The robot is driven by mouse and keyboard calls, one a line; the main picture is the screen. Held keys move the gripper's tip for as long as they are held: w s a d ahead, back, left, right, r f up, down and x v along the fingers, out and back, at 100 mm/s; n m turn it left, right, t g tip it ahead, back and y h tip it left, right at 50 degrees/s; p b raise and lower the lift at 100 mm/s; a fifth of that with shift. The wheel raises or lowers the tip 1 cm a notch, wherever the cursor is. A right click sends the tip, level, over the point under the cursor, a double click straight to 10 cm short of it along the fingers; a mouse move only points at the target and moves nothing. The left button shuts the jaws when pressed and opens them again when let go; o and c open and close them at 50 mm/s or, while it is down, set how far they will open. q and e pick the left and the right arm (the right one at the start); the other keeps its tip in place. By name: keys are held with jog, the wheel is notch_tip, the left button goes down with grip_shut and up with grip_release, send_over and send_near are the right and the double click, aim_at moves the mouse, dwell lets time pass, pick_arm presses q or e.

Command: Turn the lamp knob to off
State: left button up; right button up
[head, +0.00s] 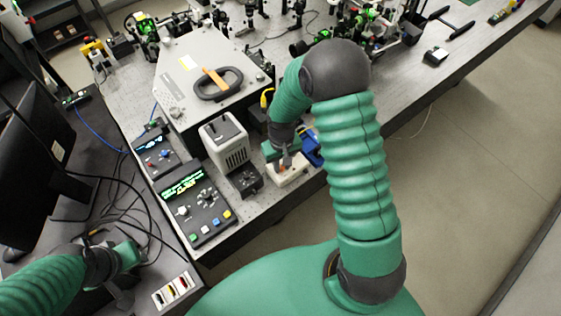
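My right gripper (284,160) is at the bench's front edge, pointing down over a small white box (294,177). A small orange part shows at its fingertips. I cannot tell whether the fingers touch the box or how far apart they are. A pale vented housing (227,143) stands left of it, with a small black box with a knob (246,180) at its front. I cannot tell which control is the lamp knob; no label is readable. My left gripper (128,262) is at lower left, away from these boxes; its fingers are not clear.
A black control unit (199,208) with a lit display, knobs and coloured buttons is left of the housing. Another small unit (157,155) is behind it. A large grey instrument (190,75) with a black handle stands farther back. Loose cables and a monitor (40,150) are at left.

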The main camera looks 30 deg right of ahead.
aim_at(282, 167)
jog(key=shift+o, duration=1.2)
jog(key=shift+s, duration=0.1)
pick_arm(q)
jog(key=shift+s+a+r, duration=0.1)
jog(key=shift+s, duration=0.25)
pick_arm(e)
jog(key=shift+o, duration=0.7)
jog(key=shift+r, duration=0.15)
jog(key=shift+r, duration=0.2)
pick_arm(q)
jog(key=shift+b+x, duration=1)
pick_arm(e)
notch_tip(282, 167, up, 16)
jog(key=shift+r, duration=0.15)
pick_arm(q)
jog(key=shift+s, duration=0.1)
